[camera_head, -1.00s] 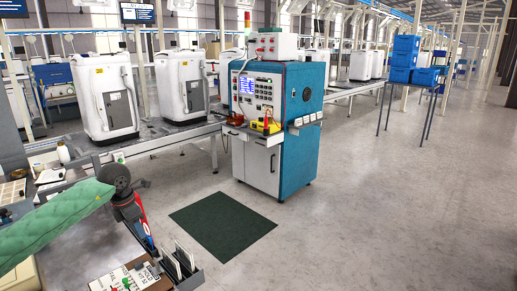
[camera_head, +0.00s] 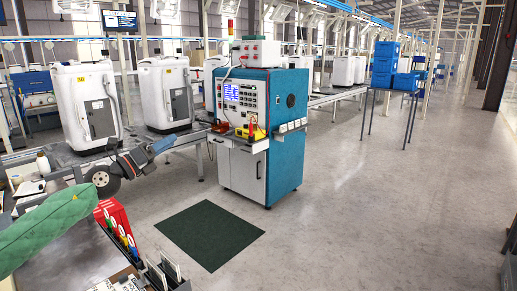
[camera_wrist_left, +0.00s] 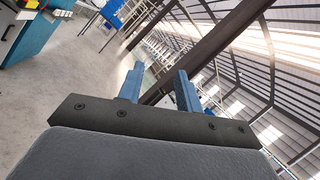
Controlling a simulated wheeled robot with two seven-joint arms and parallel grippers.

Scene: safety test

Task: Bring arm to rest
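My left arm comes in from the left in a green quilted sleeve (camera_head: 45,228). Its dark round wrist joint is bare. My left gripper (camera_head: 165,145) is raised and points right, in front of the conveyor line in the head view. In the left wrist view its two blue-grey fingers (camera_wrist_left: 160,85) stand apart with nothing between them. They point toward open floor and the roof structure. My right arm and gripper are not in view.
A teal and white test cabinet (camera_head: 285,135) stands ahead, with a dark green mat (camera_head: 210,235) before it. A red holder (camera_head: 113,222) with coloured items is on the near bench, below my wrist. White machines (camera_head: 88,105) line the conveyor. Floor to the right is clear.

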